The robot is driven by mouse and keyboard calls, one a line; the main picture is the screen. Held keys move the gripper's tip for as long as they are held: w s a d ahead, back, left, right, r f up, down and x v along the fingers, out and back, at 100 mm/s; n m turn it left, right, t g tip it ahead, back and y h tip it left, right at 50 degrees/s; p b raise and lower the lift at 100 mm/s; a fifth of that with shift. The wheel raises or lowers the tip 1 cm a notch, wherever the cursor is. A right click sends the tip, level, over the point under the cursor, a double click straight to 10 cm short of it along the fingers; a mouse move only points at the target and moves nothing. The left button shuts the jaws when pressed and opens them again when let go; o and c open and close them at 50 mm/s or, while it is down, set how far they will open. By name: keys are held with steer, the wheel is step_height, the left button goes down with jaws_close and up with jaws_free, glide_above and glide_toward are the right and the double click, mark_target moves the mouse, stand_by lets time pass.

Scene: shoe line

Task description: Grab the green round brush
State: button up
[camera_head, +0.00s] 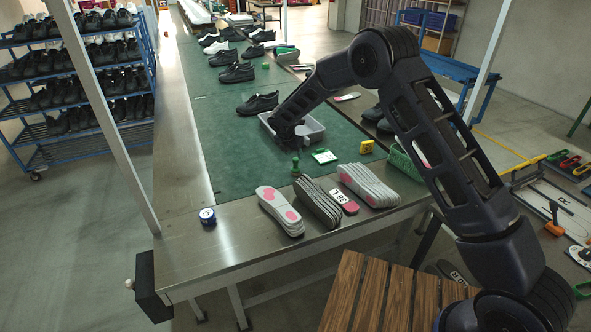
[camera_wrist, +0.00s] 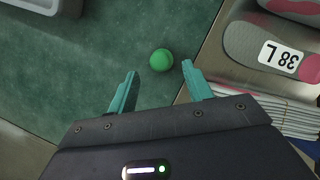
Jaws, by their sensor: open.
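The green round brush (camera_head: 296,166) stands on the line near the front edge of the green mat, just behind the insole stacks. In the wrist view its round green top (camera_wrist: 161,60) lies on the mat side, close to the metal border. My gripper (camera_wrist: 159,73) is open, with its two teal fingers apart and nothing between them. The brush top appears just past the fingertips, roughly centred between them. In the head view the fingers are hard to make out at the end of my arm.
A grey tray (camera_head: 313,133) lies by my wrist; its corner shows in the wrist view (camera_wrist: 42,5). Black shoes (camera_head: 258,103) stand behind.

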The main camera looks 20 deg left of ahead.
mark_target(295, 159)
steer(key=shift+x, duration=3)
steer(key=shift+c, duration=0.2)
steer(key=c, duration=1)
